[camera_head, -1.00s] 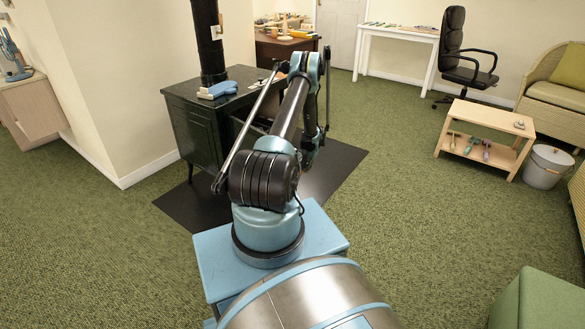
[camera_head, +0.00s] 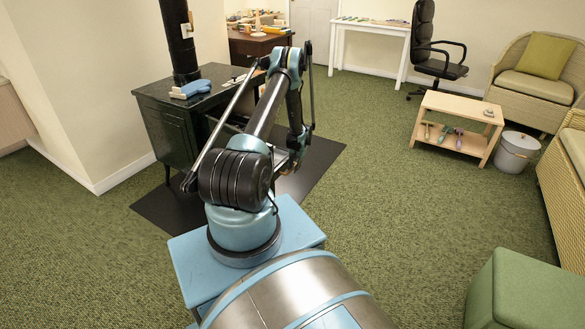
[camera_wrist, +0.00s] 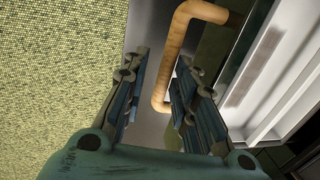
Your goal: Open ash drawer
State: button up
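The dark stove (camera_head: 168,128) stands left of my arm, with a black pipe rising from it. In the wrist view, a tan, bent bar handle (camera_wrist: 178,50) runs in front of a grey metal surface. My gripper (camera_wrist: 163,82) has its two fingers apart, one on each side of the lower part of the handle. The handle's lower end shows in the gap, and I cannot tell whether a finger touches it. A pale metal panel with a raised rim (camera_wrist: 262,75) is at the right; I cannot tell whether it belongs to the ash drawer. My arm hides much of the stove's front in the head view.
A dark floor mat (camera_head: 325,160) lies under the stove. A blue object (camera_head: 190,89) rests on the stove top. Green carpet is clear to the right, before a low wooden table (camera_head: 462,104) and a bin (camera_head: 515,152). A green ottoman (camera_head: 525,290) stands at lower right.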

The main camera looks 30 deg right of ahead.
jog(key=shift+w, duration=0.1)
jog(key=shift+r, duration=0.2)
notch_tip(320, 180, up, 11)
jog(key=s, duration=0.2)
jog(key=shift+d+r, duration=0.15)
jog(key=shift+d, duration=0.3)
dwell(0.5)
